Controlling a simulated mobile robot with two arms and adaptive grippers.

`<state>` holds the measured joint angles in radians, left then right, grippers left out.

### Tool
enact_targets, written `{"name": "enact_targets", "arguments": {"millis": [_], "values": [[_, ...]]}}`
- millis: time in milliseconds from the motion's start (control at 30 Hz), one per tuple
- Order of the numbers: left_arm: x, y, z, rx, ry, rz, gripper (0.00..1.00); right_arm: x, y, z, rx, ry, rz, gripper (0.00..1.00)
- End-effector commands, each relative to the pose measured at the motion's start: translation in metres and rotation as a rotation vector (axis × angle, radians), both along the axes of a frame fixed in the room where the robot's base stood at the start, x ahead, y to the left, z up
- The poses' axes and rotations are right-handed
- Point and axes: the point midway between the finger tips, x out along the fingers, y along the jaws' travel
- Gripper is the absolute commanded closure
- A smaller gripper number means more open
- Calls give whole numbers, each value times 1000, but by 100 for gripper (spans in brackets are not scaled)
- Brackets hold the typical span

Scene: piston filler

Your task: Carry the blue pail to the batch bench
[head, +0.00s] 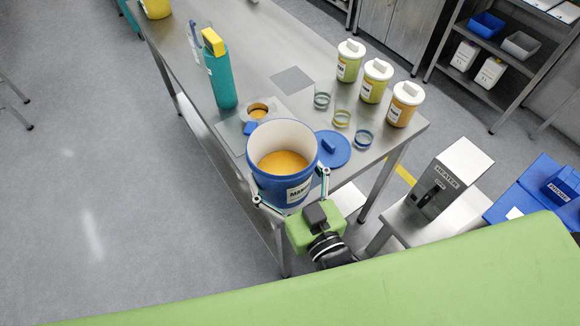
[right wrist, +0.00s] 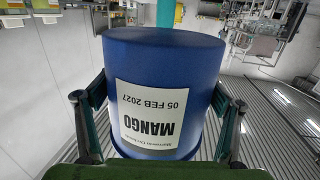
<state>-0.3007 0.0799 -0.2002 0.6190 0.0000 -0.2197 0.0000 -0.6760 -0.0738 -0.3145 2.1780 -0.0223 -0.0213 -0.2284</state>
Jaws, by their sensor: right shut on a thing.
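The blue pail (head: 270,187) has a white inside, orange contents and a white label reading MANGO. It is upright and without a lid, at the near edge of the steel bench. My right gripper (head: 290,203) is shut around the pail's sides, with one finger on each side. In the right wrist view the blue pail (right wrist: 163,70) fills the middle, its label upside down, between the fingers of my right gripper (right wrist: 160,115). Whether the pail touches the bench cannot be told. My left gripper is not in view. Which bench is the batch bench is not marked.
The steel bench (head: 290,52) holds a blue lid (head: 333,148), a teal bottle (head: 220,75), several small glasses and three lidded tubs (head: 373,80). A shelf (head: 500,50) is behind. The floor at left is clear.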

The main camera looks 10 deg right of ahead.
Motion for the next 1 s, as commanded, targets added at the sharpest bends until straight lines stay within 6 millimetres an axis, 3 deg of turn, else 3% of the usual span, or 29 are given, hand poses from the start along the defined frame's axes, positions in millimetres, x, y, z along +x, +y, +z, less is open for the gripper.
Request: {"name": "enact_targets", "arguments": {"millis": [33,200,500,867,1000], "values": [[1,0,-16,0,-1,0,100,13,-5,-8,1,-15,-1,60],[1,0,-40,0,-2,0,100,44,-17,-25,2,-12,-1,60],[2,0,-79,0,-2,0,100,69,-27,-58,1,-10,0,60],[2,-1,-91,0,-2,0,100,80,-32,-68,3,-9,0,60],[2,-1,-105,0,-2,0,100,86,-34,-79,2,-11,-1,60]]}}
